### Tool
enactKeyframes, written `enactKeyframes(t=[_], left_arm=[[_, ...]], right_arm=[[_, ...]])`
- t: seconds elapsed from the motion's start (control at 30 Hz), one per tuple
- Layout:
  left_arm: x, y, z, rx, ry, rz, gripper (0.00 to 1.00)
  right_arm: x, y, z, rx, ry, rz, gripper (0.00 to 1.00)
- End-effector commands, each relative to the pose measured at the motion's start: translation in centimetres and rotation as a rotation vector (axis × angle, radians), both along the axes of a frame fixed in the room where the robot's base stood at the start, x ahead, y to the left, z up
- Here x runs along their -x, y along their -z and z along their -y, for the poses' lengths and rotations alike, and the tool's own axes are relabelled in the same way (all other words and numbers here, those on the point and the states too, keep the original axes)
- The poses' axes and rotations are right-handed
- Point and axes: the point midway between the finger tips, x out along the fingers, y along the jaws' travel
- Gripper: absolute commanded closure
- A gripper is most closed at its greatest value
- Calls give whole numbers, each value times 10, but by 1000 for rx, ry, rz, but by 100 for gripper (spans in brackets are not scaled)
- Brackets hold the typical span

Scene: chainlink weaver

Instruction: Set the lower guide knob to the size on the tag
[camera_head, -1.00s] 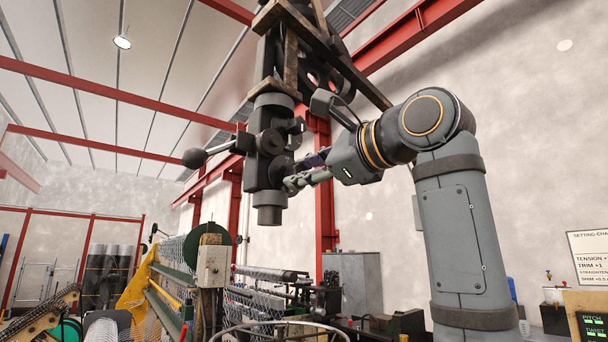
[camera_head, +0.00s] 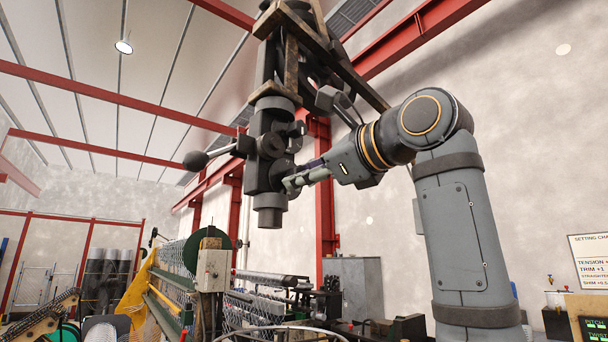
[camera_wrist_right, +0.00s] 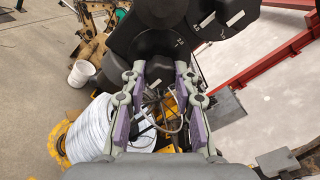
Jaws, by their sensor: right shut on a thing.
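A dark grey guide head (camera_head: 266,150) hangs in the middle of the head view, with a ball-ended lever (camera_head: 197,160) sticking out to its left. My right gripper (camera_head: 288,182) reaches in from the right at the head's lower right side. Its fingers are shut on a dark round knob, which shows between the fingertips in the wrist view (camera_wrist_right: 156,69). The gripper mostly covers the knob in the head view. A dark plate with small pale marks (camera_wrist_right: 205,25) lies beyond it; I cannot read the marks. I cannot make out a size tag. My left gripper is out of view.
A setting chart (camera_head: 590,262), cut off by the picture edge, is on the right. The weaving machine (camera_head: 185,275) stands below the guide head. The wrist view shows a white wire coil (camera_wrist_right: 88,130) and a white bucket (camera_wrist_right: 80,72) on the floor.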

Motion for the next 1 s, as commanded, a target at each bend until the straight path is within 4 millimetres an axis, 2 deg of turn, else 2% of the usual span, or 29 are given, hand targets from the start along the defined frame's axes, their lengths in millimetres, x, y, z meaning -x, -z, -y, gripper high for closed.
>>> enactKeyframes(t=[0.03,0.17,0.2,0.47,0.57,1.0], left_arm=[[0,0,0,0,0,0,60],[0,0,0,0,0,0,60],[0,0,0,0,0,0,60],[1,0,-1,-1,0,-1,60],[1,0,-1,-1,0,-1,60],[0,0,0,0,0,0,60]], right_arm=[[0,1,0,1,0,-3,67],[0,1,0,1,0,-1,49],[0,1,0,1,0,-1,48],[1,0,1,1,0,1,48],[7,-1,7,1,0,2,48],[80,-1,68,-1,2,2,48]])
